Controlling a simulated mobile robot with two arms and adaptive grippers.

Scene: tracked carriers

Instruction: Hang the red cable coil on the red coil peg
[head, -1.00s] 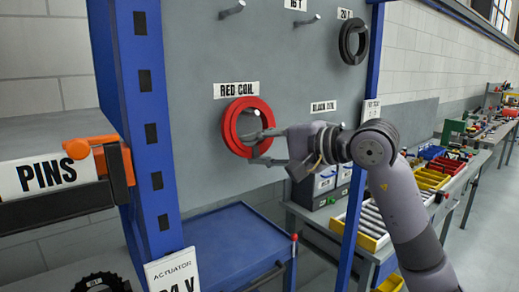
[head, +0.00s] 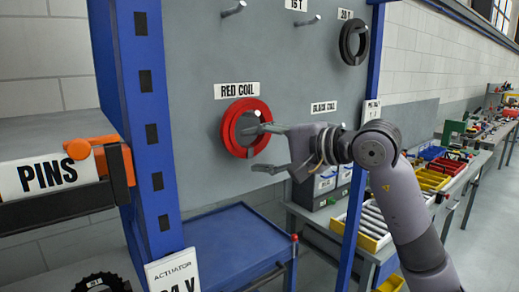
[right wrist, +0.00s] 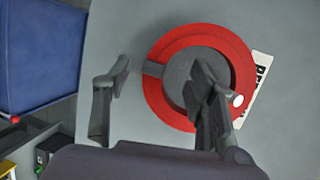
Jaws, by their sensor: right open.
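The red cable coil (head: 229,131) is a thick red ring against the grey panel, under the RED COIL label (head: 237,90). It also shows in the right wrist view (right wrist: 158,100). The pale tip of the red coil peg (head: 257,113) shows inside the ring at its upper edge, so the ring appears to hang around it. My right gripper (head: 262,149) is open. In the head view one finger overlaps the ring's hole and the other is below the ring. In the right wrist view (right wrist: 160,72) the fingers are spread around the lower rim, without a visible grip. My left gripper is out of view.
The BLACK COIL label (head: 324,107) is to the right. A blue rack post (head: 150,130) stands left, and a blue cart top (head: 235,240) lies below. The panel around the red coil is clear.

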